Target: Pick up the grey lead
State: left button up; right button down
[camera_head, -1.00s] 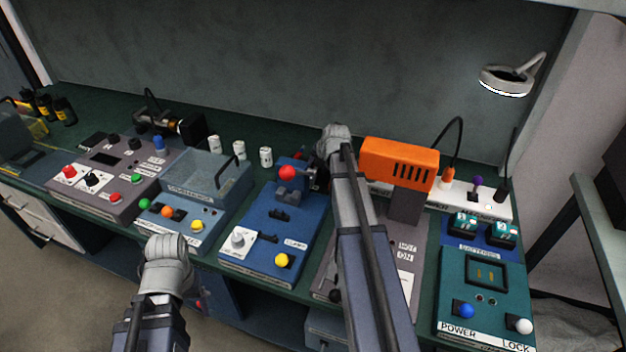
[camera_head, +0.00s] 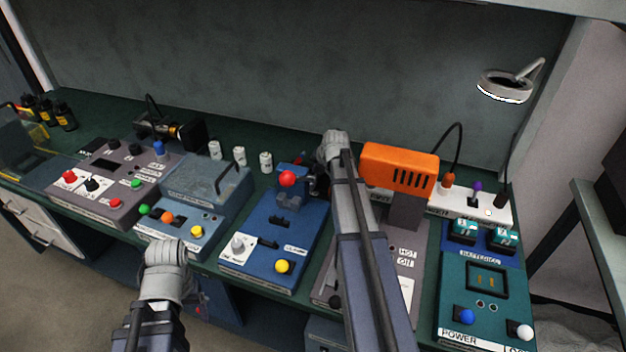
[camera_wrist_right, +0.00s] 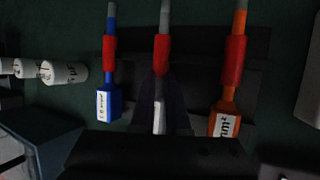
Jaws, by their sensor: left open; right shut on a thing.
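The grey lead (camera_wrist_right: 161,20) stands in the middle of the right wrist view, with a red sleeve and a pale labelled end. A blue lead (camera_wrist_right: 110,75) is to its left and an orange lead (camera_wrist_right: 234,75) to its right, both apart from my gripper. My right gripper (camera_wrist_right: 160,112) is shut on the grey lead's labelled end, below the red sleeve. In the head view my right arm covers the leads. My left gripper (camera_head: 166,256) hangs over the bench's front edge, open and apart from the leads; its fingers are mostly hidden behind the wrist.
A dark rack bar (camera_wrist_right: 200,75) lies behind the leads. White cylinders (camera_head: 239,156) stand left of my right arm. An orange device (camera_head: 400,165) stands close on its right. A blue device with a red knob (camera_head: 287,178) sits just left. Control boxes crowd the bench front.

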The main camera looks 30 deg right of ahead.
jog(key=shift+r, duration=0.1)
notch_tip(320, 180, up, 10)
jog(key=p, duration=1)
